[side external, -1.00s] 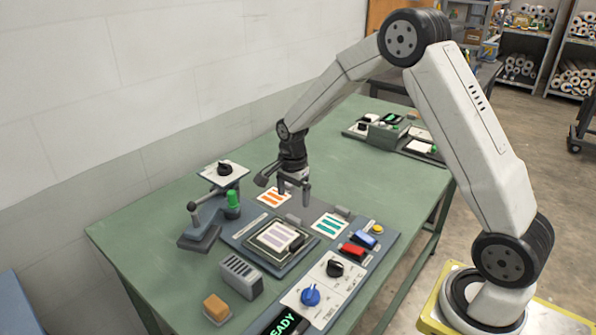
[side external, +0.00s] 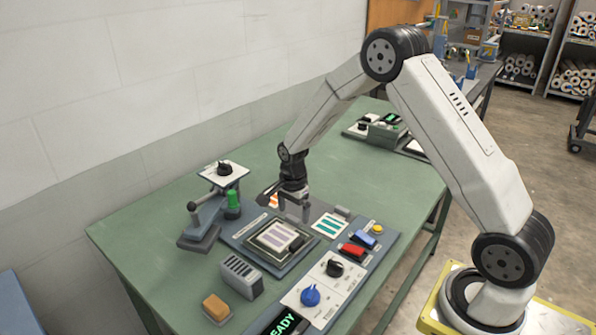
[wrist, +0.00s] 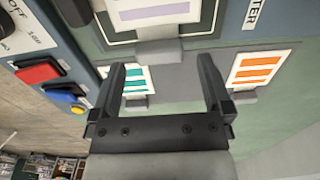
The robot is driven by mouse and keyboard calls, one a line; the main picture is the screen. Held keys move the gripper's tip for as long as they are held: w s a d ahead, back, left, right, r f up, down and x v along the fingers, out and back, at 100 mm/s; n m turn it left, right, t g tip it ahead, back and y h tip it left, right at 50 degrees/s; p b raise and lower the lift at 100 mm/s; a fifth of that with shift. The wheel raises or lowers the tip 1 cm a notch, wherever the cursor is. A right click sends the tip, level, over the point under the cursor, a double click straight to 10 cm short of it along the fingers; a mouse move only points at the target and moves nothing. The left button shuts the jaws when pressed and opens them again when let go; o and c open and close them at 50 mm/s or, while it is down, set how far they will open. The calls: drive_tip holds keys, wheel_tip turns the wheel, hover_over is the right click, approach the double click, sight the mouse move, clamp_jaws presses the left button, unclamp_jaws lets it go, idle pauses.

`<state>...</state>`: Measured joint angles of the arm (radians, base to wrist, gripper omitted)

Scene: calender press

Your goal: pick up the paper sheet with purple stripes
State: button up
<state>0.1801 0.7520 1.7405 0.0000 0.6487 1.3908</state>
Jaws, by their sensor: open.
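The paper sheet with purple stripes (side external: 272,237) lies on the square dark-framed plate (side external: 252,249) of the press panel. Part of it shows at the top of the wrist view (wrist: 160,10). A small dark block sits at its right edge in the side view. My gripper (side external: 294,212) points down above the panel, behind the striped sheet and apart from it. In the wrist view the two fingers (wrist: 162,82) are spread with nothing between them.
A teal-striped sheet (side external: 329,226) lies right of the plate, and an orange-striped sheet (wrist: 257,70) lies on the other side. Red (side external: 352,250) and blue (side external: 365,240) buttons and a lever (side external: 194,215) stand nearby. The table's far middle is clear.

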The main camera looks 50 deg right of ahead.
drive_tip(key=shift+f, duration=1.1)
drive_tip(key=c, duration=1.2)
drive_tip(key=shift+r, duration=0.15)
drive_tip(key=shift+r, duration=0.8)
drive_tip(key=shift+s+a+r, duration=0.35)
drive_tip(key=shift+s+r, duration=1.5)
drive_tip(key=shift+s, duration=0.45)
drive_tip(key=shift+s+a+r, duration=0.3)
drive_tip(key=shift+s+r, duration=1.55)
drive_tip(key=shift+s, duration=0.45)
drive_tip(key=shift+s+a+r, duration=0.35)
drive_tip(key=shift+s+r, duration=1.5)
drive_tip(key=shift+s, duration=0.45)
